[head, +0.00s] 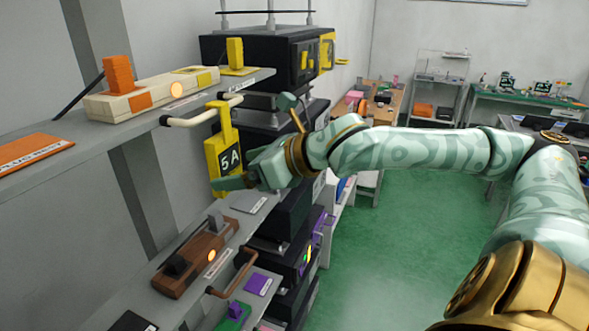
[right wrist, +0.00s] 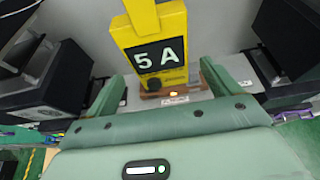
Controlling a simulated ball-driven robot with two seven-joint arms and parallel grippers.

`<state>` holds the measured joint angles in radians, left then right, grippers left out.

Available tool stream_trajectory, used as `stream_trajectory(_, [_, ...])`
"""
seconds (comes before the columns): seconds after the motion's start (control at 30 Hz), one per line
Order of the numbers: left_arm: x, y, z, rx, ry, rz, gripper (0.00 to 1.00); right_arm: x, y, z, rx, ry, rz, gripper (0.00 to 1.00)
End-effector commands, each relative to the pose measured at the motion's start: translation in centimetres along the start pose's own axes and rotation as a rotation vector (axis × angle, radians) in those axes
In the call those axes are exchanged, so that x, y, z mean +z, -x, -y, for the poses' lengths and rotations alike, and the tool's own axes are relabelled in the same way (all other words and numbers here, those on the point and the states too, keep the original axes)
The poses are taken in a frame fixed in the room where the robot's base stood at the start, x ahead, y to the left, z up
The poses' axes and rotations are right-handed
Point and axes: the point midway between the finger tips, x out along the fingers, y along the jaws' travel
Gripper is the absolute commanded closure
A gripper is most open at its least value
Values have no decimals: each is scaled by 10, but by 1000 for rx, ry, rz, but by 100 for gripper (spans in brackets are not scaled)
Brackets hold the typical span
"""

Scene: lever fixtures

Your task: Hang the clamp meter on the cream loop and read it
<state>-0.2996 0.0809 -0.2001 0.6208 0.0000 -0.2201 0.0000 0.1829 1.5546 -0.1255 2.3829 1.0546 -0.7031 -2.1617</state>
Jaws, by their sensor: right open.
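The yellow clamp meter (head: 216,168) hangs upright at the cream loop (head: 190,122), its top end at the bar. Whether its jaw closes fully round the bar is too small to tell. Its dark display reads "5 A", also on the clamp meter in the right wrist view (right wrist: 158,54). My right gripper (head: 240,171) is open just right of the meter's lower part. In the right wrist view its two green fingers stand apart on either side of the meter's lower end, with gaps showing. My left gripper is not in view.
The loop sticks out from a shelf with a cream and orange lever box (head: 150,95). Below, a brown lever box (head: 195,262) and a brown loop (head: 236,275) sit on a lower shelf. Dark cabinets (head: 262,58) stand behind. The green floor (head: 400,230) to the right is clear.

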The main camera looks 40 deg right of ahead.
Motion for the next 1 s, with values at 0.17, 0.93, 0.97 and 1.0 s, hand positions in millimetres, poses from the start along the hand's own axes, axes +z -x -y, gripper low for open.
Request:
stream_trajectory(0.17, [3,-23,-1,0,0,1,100,-2,13,0,-3,13,3,11])
stream_trajectory(0.93, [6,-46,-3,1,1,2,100,-1,105,2,-9,-7,0,11])
stream_trajectory(0.97, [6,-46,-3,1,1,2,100,-1,106,2,-8,-7,1,11])
stream_trajectory(1.0, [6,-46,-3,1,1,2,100,-1,106,2,-8,-7,1,11])
